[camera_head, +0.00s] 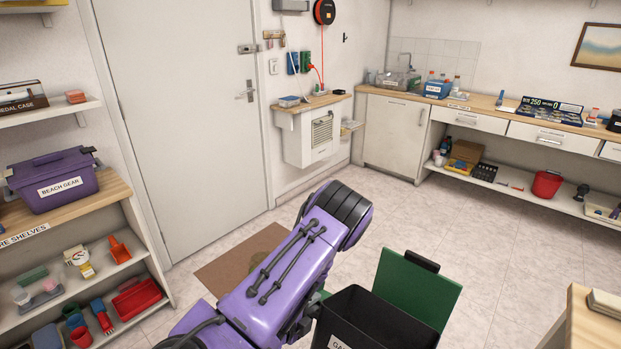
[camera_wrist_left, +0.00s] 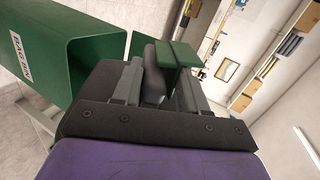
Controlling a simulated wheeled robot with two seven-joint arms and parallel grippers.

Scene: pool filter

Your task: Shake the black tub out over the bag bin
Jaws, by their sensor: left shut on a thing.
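The black tub (camera_head: 362,317) is at the bottom of the head view, its dark open top showing and a partly cut-off label on its side. My left gripper (camera_wrist_left: 157,88) is shut on a dark grip-like part that appears to belong to the tub. In the head view my purple left arm hides most of that gripper at the tub's left. The green bag bin, its label readable, is at the left of the wrist view (camera_wrist_left: 85,50). A green panel (camera_head: 415,290) with a black grip stands just behind the tub. Whether the tub holds anything is hidden. My right gripper is out of view.
Shelves with a purple beach gear box (camera_head: 55,187) stand at the left. A brown mat (camera_head: 225,270) lies by the door. A counter corner (camera_head: 590,330) is at the lower right. The tiled floor behind and right of the bin is open.

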